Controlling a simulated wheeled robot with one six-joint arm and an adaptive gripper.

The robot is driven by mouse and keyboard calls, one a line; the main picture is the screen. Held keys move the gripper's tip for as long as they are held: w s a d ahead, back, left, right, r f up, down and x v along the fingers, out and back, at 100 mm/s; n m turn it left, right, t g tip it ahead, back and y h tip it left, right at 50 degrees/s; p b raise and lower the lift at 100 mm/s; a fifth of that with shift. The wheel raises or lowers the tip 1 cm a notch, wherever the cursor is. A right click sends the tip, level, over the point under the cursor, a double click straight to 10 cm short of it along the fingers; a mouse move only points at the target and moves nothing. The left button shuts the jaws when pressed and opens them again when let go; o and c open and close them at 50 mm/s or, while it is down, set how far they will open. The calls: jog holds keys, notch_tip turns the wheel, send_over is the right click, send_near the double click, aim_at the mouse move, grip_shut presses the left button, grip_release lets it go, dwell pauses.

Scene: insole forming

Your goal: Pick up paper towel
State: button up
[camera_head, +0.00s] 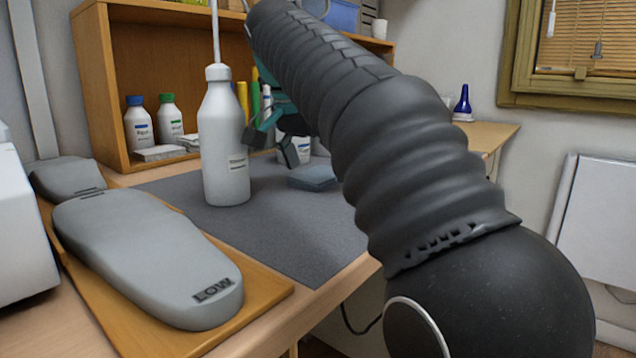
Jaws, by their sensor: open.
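A small flat blue-grey folded stack (313,177), which looks like the paper towel, lies on the dark grey mat (265,231). My arm partly covers the area just right of it. The gripper is apart from the stack. Much of the gripper body is hidden behind my arm.
A tall white bottle (223,145) with a thin upright tube stands on the mat, close left of my gripper. A grey insole form (146,255) marked LOW lies on a wooden board (262,288) at front left. A wooden shelf (100,85) with small bottles stands behind.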

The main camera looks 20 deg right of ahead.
aim_at(319, 174)
jog(key=c, duration=0.8)
jog(key=shift+s, duration=0.1)
jog(key=shift+c, duration=0.2)
jog(key=shift+r, duration=0.1)
jog(key=shift+r+p, duration=0.3)
jog(key=shift+r, duration=0.25)
jog(key=r+p, duration=0.1)
jog(key=r, duration=0.2)
jog(key=shift+d+r+p, duration=0.2)
jog(key=shift+r+p, duration=0.1)
jog(key=shift+p, duration=0.1)
jog(key=w+d+r+p, duration=0.2)
jog(key=d+r+p, duration=0.2)
jog(key=d, duration=0.7)
notch_tip(319, 174, up, 2)
jog(key=shift+w+r, duration=0.1)
jog(key=shift+w, duration=0.1)
